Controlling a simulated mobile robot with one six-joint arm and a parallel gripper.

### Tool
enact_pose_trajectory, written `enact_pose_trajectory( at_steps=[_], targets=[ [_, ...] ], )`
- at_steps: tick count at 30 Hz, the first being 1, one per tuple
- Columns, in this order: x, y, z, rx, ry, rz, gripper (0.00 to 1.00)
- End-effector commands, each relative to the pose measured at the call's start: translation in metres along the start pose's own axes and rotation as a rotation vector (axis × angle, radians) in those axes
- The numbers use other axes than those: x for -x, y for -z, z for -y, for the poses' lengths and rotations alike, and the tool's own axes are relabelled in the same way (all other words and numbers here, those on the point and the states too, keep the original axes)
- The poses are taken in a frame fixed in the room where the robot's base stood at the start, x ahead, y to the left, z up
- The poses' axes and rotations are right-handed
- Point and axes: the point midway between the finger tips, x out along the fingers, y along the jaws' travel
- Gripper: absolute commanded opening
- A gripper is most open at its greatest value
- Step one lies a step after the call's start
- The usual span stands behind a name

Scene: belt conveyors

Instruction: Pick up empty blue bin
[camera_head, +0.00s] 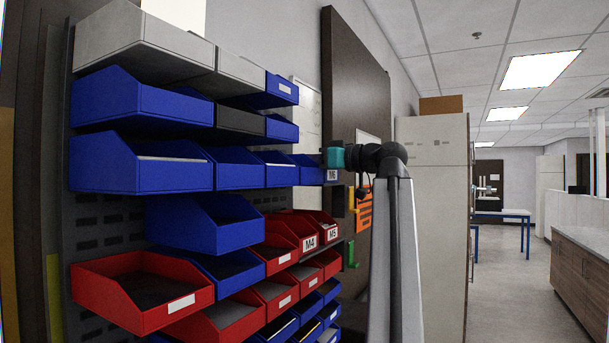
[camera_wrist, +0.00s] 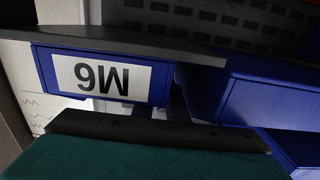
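Several blue bins hang on the wall rack. A small blue bin labelled M6 (camera_head: 332,175) is at the right end of its row. My gripper (camera_head: 334,158), teal at its end, is at this bin in the head view. In the wrist view the M6 bin (camera_wrist: 100,75) shows upside down, close ahead, with the teal part and a dark bar along the bottom edge. I cannot tell whether the gripper touches the bin, and its fingertips are not clear. The M6 bin's inside is hidden. A larger blue bin (camera_head: 188,232) lower left shows a dark inside.
Blue bins crowd the M6 bin's left side, one of them large in the wrist view (camera_wrist: 260,100). Red bins (camera_head: 140,310) fill lower rows and grey bins (camera_head: 130,35) the top. A dark board (camera_head: 355,75) and pale cabinet (camera_head: 432,220) stand right. Floor (camera_head: 510,290) beyond is clear.

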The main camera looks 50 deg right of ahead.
Motion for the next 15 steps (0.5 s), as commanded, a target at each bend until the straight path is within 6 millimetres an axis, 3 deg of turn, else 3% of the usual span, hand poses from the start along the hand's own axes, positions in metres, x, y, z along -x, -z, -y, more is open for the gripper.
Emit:
enact_pose_trajectory(
  at_steps=[4,7,15],
  targets=[
    [0.0,0.0002,0.0002,0.0,0.0,0.0,0.12],
    [0.0,0.0002,0.0002,0.0,0.0,0.0,0.0],
    [0.0,0.0004,0.0004,0.0,0.0,0.0,0.0]
  ],
)
